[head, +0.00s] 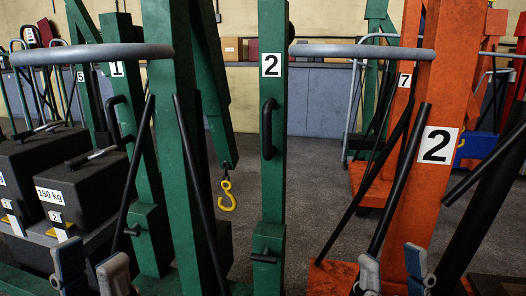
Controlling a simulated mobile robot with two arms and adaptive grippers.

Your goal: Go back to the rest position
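My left gripper (92,256) is at the bottom left in the head view, in front of the dark weight blocks. Its two fingers stand apart with nothing seen between them. My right gripper (393,256) is at the bottom right, in front of the base of the orange jack marked 2 (455,95). Its fingers are also apart and appear empty. A green jack marked 2 (272,130) stands upright in the middle. I cannot tell whether either gripper touches anything; the picture's lower edge cuts both off.
Dark weight blocks (85,185), one labelled 150 kg, are at the left. A yellow hook (228,196) hangs from a green arm. Grey curved handles (350,51) cross at the top. Black levers slant near both grippers. Some grey floor (315,210) is open between the jacks.

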